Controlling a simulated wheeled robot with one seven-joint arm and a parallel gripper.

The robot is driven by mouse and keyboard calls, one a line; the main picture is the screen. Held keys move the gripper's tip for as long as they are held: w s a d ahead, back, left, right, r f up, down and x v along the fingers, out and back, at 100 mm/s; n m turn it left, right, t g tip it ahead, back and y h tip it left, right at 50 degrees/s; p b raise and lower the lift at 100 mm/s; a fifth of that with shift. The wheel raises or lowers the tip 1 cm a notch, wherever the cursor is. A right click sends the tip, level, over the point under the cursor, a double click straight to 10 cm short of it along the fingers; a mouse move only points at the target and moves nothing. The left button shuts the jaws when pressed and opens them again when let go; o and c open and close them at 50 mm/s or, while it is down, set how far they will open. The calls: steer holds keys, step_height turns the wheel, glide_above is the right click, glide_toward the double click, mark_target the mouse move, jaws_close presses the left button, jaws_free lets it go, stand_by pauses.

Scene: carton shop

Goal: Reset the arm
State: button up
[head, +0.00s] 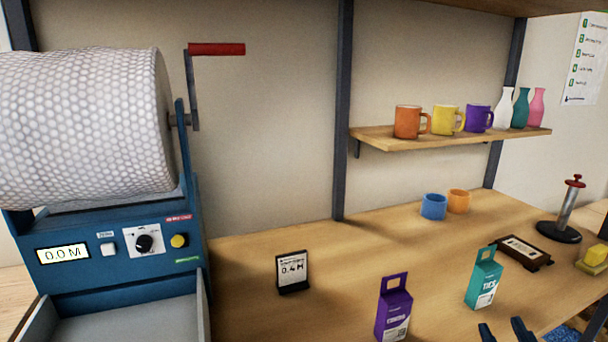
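My gripper (505,331) shows at the bottom edge of the head view, right of centre. Only its two dark fingertips are in view. They stand apart with nothing visible between them. They are near the front of the wooden table (240,310), just below a teal carton (484,277) with a hang tab. A purple carton (393,308) stands to their left. The rest of my arm is out of the picture.
A bubble-wrap roll (85,125) on a blue machine (120,265) with a red-handled crank (216,49) fills the left. A sign (292,272), blue cup (433,207), orange cup (458,201), dark tray (524,254) and red-topped stand (565,215) are on the table. A shelf (400,140) holds mugs and vases.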

steer(key=s+a+f+m+g+y, duration=0.15)
steer(key=s+f, duration=0.25)
steer(key=s, duration=0.4)
steer(key=s+a+f, duration=0.2)
steer(key=s+f, duration=0.2)
steer(key=s, duration=0.4)
steer(key=s+a+r+m+g+y, duration=0.1)
steer(key=s+g, duration=0.1)
steer(key=s, duration=1.4)
steer(key=shift+s+r, duration=0.15)
